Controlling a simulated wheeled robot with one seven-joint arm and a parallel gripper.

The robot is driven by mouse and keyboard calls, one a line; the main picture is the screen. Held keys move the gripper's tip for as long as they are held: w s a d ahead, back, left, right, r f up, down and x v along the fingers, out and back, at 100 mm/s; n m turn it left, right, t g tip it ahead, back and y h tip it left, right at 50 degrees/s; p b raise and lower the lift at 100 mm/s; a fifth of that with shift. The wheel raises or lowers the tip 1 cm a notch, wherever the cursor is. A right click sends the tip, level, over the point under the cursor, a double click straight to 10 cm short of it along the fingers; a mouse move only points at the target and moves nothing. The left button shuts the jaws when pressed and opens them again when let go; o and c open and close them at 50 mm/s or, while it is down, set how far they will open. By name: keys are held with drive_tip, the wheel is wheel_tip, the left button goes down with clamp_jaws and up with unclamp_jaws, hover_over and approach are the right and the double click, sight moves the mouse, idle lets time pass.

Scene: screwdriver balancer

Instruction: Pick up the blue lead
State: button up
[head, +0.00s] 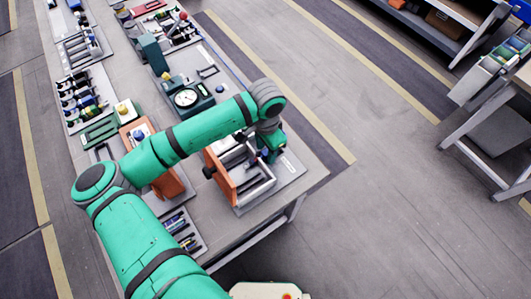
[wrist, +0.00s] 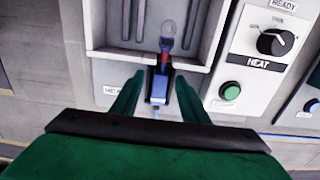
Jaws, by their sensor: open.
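In the wrist view, a small blue lead (wrist: 157,92) lies between my two green fingers, with a red part and a darker blue end pointing toward the slotted tray. My gripper (wrist: 159,76) is open, one finger on each side of the lead. A gap shows on the left; the right finger is very close to the lead, and I cannot tell whether it touches. In the head view, my gripper (head: 271,152) is over the right end of the bench, beside the grey slotted tray. The lead is not clear there, partly hidden by my arm.
The slotted tray (wrist: 98,48) has raised walls just beyond the fingers. To its right is a white HEAT panel (wrist: 272,62) with a black knob and a green button (wrist: 229,91). An orange upright panel (head: 219,176) stands left of the tray. The bench edge is close by.

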drive_tip(key=shift+w+f, duration=0.1)
drive_tip(key=shift+f, duration=0.05)
clamp_jaws()
wheel_tip(320, 180, up, 28)
idle(0.7)
drive_tip(key=shift+d, duration=0.15)
